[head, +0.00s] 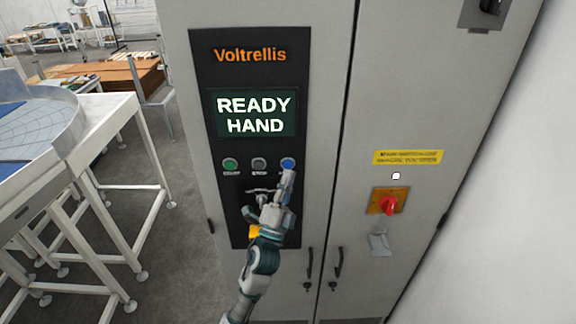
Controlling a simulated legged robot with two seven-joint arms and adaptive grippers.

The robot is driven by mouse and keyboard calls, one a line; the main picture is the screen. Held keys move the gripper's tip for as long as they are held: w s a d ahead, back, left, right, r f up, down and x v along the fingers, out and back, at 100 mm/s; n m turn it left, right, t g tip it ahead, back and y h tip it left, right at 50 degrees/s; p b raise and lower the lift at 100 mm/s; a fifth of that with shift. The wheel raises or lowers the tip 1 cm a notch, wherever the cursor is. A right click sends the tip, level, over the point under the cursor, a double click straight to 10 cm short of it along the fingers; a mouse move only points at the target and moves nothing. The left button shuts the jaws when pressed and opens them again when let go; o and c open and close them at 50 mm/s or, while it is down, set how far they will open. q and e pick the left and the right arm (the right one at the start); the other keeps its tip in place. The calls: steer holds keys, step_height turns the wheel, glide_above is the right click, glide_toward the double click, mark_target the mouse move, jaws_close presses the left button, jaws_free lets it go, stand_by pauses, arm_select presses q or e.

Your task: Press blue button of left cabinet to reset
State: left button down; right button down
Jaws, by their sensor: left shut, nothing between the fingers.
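The left cabinet (180,60) is a grey door with a black panel. Its screen (255,114) reads "READY HAND". Below the screen are a green button (230,164), a dark grey button (259,164) and the blue button (288,163) at the right. My left gripper (288,177) is shut and empty, with its fingertips at the lower edge of the blue button. I cannot tell whether they touch it. The gripper hides part of the panel under the buttons. My right gripper is not in view.
The right cabinet door has a red rotary switch (389,206) on a yellow plate and a yellow label (408,157). Door handles (338,262) stick out low. A white-framed conveyor table (110,106) stands at the left, with open floor between it and the cabinet.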

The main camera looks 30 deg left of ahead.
arm_select(q)
steer(key=s+d, duration=0.2)
steer(key=s, duration=0.1)
steer(key=shift+s+d, duration=0.1)
steer(key=shift+s, duration=0.2)
stand_by(0.6)
